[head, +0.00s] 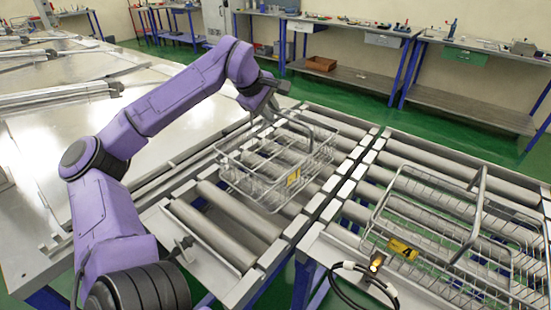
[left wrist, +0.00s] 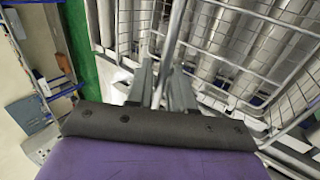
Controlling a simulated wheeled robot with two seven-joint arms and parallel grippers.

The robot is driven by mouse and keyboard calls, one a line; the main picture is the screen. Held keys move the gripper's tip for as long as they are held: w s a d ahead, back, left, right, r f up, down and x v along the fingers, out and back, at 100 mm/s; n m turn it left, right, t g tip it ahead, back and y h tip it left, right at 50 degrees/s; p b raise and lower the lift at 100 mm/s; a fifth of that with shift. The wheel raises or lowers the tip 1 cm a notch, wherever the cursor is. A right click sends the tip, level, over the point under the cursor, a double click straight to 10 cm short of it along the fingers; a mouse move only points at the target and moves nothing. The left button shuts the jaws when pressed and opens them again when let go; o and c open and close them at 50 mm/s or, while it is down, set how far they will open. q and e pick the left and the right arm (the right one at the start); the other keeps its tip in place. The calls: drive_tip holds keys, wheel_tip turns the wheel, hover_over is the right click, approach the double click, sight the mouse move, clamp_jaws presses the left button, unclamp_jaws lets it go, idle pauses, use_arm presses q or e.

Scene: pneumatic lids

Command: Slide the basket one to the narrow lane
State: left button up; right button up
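A wire basket (head: 245,185) with a yellow tag stands on the left roller lane (head: 215,232). My left gripper (head: 268,112) is at its raised handle, on the far left side. In the left wrist view the gripper's fingers (left wrist: 160,88) lie close on both sides of the handle bar (left wrist: 175,35) and look shut on it. A second wire basket (head: 459,264), also with a yellow tag and a raised handle, stands on the right roller lane (head: 434,183). My right gripper is not in view.
Light rails and a narrow gap separate the two roller lanes. A black cable loop (head: 338,268) and a small lit lamp (head: 376,262) are at the right lane's near edge. Bare rollers lie in front of the left basket. Workbenches (head: 370,28) stand far behind.

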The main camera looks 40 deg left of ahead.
use_arm(q)
clamp_jaws()
drive_tip(key=shift+r, duration=0.1)
drive_tip(key=s, duration=0.8)
drive_tip(key=shift+d, duration=0.4)
drive_tip(key=shift+s, duration=0.1)
drive_tip(key=s+d, duration=0.1)
drive_tip(key=s, duration=0.6)
drive_tip(key=shift+s+p, duration=0.25)
drive_tip(key=shift+p, duration=0.05)
drive_tip(key=shift+f, duration=0.2)
